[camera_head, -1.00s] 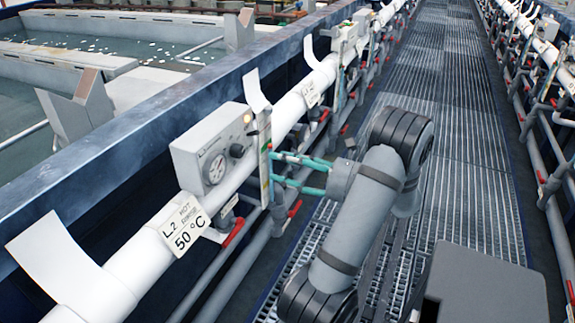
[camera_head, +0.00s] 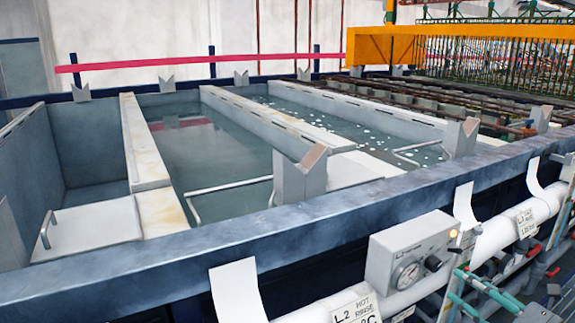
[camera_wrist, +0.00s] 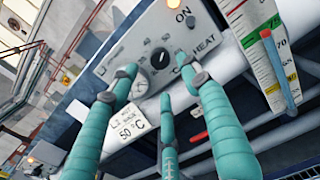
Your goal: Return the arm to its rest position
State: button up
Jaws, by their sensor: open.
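My gripper (camera_head: 457,285) has teal fingers and shows at the lower right of the head view, in front of the pipe beside the grey control box (camera_head: 410,252). In the wrist view my gripper (camera_wrist: 155,82) is open with nothing between its spread fingers. The control box (camera_wrist: 112,58) fills the upper middle there, with its ON and HEAT marks, a dark knob (camera_wrist: 160,57) and a lit orange lamp (camera_wrist: 174,4). The fingers cover part of the box's lower face. I cannot tell whether any finger touches it. Most of my arm is outside the head view.
A white pipe (camera_head: 500,235) with tags runs along the tank wall (camera_head: 300,212). A 50 °C label (camera_wrist: 132,124) hangs below the box. A thermometer scale (camera_wrist: 262,50) stands close at the right. Liquid-filled tanks (camera_head: 215,155) lie behind the wall.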

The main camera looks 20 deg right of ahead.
aim_at(438, 268)
jog(key=w, duration=0.7)
jog(key=shift+w+a, duration=0.1)
jog(key=shift+a, duration=0.15)
jog(key=shift+w+r, duration=0.1)
jog(key=shift+m+p, duration=0.3)
jog(key=shift+f, duration=0.2)
